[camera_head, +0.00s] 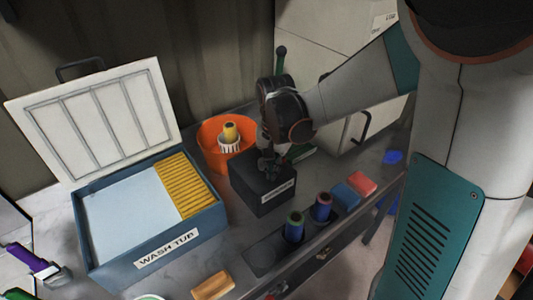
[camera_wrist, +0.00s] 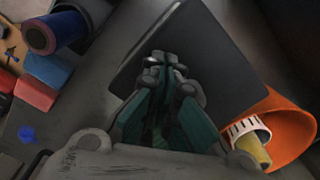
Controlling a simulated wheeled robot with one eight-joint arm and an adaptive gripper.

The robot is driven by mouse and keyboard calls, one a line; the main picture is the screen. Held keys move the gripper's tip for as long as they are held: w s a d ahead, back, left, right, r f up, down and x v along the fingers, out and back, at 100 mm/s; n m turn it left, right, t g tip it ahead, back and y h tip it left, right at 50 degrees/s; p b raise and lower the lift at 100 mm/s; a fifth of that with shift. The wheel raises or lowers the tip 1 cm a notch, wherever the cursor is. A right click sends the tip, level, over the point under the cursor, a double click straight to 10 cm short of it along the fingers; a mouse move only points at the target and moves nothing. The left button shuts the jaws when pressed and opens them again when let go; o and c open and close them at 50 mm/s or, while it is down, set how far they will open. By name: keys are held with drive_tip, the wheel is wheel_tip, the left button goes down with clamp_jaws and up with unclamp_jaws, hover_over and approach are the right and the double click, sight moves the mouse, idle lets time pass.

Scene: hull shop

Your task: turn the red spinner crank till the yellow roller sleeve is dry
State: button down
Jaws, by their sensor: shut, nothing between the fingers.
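The yellow roller sleeve (camera_head: 231,131) stands upright on a white ribbed holder (camera_head: 229,145) inside an orange bucket (camera_head: 211,154). In the wrist view the sleeve (camera_wrist: 252,150) and the orange bucket (camera_wrist: 290,125) are at the lower right. Beside the bucket stands a dark box (camera_head: 272,199) with a label too small to read surely. My gripper (camera_head: 268,165) points down over the box top, right of the bucket. In the wrist view my gripper (camera_wrist: 166,62) is shut and empty in front of the dark box (camera_wrist: 215,55). I cannot make out a red crank; my gripper may hide it.
The blue wash tub (camera_head: 180,246) with its lid raised (camera_head: 97,120) stands left. Two rolls (camera_head: 294,228) (camera_head: 321,207) stand near the bench's front edge, beside blue (camera_head: 345,194) and red (camera_head: 362,183) blocks. A tan block (camera_head: 212,286) lies in front. A pale cabinet (camera_head: 320,55) stands behind.

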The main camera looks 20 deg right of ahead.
wheel_tip(320, 180, up, 10)
drive_tip(key=p, duration=0.7)
drive_tip(key=shift+s, duration=0.1)
idle(0.6)
drive_tip(key=s+f+n+t+b, duration=0.2)
drive_tip(key=s+n+t+b, duration=0.5)
drive_tip(key=s+b, duration=0.5)
drive_tip(key=s+n, duration=0.1)
drive_tip(key=s, duration=0.1)
drive_tip(key=shift+s, duration=0.4)
